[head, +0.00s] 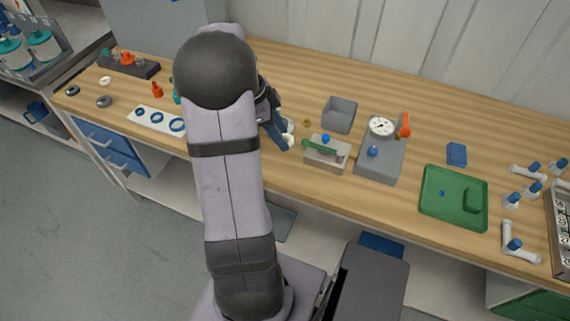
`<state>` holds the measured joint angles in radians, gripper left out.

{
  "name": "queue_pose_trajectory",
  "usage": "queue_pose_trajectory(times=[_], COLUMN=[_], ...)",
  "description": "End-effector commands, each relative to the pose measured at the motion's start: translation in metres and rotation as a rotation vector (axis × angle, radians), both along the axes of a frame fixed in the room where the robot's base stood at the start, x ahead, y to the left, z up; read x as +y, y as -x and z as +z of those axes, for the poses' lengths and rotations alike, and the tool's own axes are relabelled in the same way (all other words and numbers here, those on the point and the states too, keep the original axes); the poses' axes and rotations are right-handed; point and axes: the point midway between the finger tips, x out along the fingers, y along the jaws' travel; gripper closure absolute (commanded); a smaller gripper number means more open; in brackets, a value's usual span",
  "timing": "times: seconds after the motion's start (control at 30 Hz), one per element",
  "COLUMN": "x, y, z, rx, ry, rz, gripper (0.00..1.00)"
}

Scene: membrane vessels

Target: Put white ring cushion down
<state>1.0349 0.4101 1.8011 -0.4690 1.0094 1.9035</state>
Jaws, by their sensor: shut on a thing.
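My gripper (284,136) is over the middle of the wooden bench, to the left of the beige block with a green handle. It is shut on a small white piece, the white ring cushion (288,142), which shows at the fingertips. The fingers and wrist hide part of it, so its full ring shape does not show. I cannot tell whether it touches the bench top. A small off-white ring (105,80) lies at the far left of the bench, near two dark grey rings (103,101).
The beige block (326,153) stands close to the right of my gripper. Behind it is a grey open box (340,114); further right are a grey gauge unit (381,150) and a green tray (453,197). A white strip with blue rings (158,120) lies left. Bare wood shows behind my gripper.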

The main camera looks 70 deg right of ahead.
Motion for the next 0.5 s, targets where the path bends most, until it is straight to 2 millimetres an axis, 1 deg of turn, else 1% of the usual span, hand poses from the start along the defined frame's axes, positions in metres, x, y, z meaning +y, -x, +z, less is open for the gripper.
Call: queue_pose_trajectory(times=[0.1,0.27,0.37,0.5], x=[0.0,0.0,0.0,0.001], y=[-0.001,0.0,0.0,0.0], z=[0.0,-0.001,-0.008,-0.027], rx=[-0.001,0.0,0.002,0.003], ry=[-0.001,-0.001,-0.003,-0.005], rz=[-0.06,-0.081,-0.08,-0.078], gripper=[0.83,0.83,0.83,0.83])
